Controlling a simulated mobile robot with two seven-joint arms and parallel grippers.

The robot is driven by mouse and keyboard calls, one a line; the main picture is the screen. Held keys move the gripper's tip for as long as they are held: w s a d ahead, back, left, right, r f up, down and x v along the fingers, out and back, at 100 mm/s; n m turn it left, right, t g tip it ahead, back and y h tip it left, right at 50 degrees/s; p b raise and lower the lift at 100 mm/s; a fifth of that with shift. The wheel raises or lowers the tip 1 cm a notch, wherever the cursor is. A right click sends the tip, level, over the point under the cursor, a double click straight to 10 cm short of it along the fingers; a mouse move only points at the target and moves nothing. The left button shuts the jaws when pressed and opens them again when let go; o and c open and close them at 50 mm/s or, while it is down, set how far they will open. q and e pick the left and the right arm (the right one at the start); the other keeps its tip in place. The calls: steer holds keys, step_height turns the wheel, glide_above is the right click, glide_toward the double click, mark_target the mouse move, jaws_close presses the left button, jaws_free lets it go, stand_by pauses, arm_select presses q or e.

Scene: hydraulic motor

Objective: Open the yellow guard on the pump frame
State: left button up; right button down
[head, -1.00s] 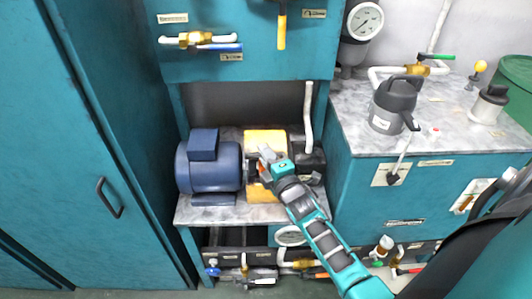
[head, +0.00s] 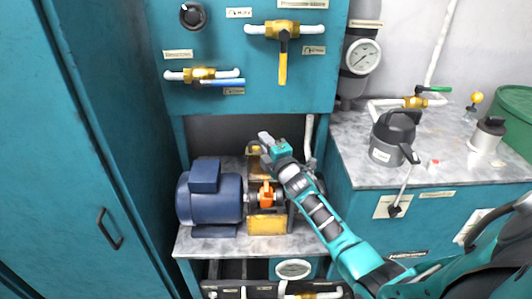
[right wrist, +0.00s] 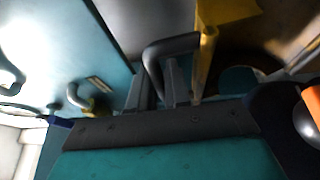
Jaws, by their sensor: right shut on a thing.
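The yellow guard (head: 257,168) is swung up and back between the blue motor (head: 209,193) and the dark pump end. My right gripper (head: 264,142) is at its top edge, partly hiding it. In the right wrist view the gripper's fingers (right wrist: 160,85) are shut on the guard's dark handle (right wrist: 172,45), beside the yellow guard (right wrist: 208,50). Beneath the raised guard, an orange coupling (head: 266,194) on the shaft is exposed. A yellow part (head: 267,224) stands low in front of it. My left gripper is not in view.
A teal panel with a yellow-handled valve (head: 283,60) hangs above the pump bench. A white pipe (head: 309,135) rises just right of my gripper. A grey jug (head: 394,137) stands on the right counter. A tall teal cabinet (head: 75,120) closes off the left.

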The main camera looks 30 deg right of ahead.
steer(key=shift+w+d+r, duration=0.1)
steer(key=shift+w+d, duration=0.1)
steer(key=shift+w, duration=0.15)
steer(key=c, duration=1.4)
jaws_free()
steer(key=shift+c, duration=0.2)
steer(key=shift+s+a, duration=0.1)
steer(key=shift+s, duration=0.45)
steer(key=s+a+p, duration=0.1)
steer(key=s, duration=1)
steer(key=shift+s+a+f, duration=0.25)
steer(key=shift+s+a, duration=0.05)
steer(key=shift+s, duration=0.05)
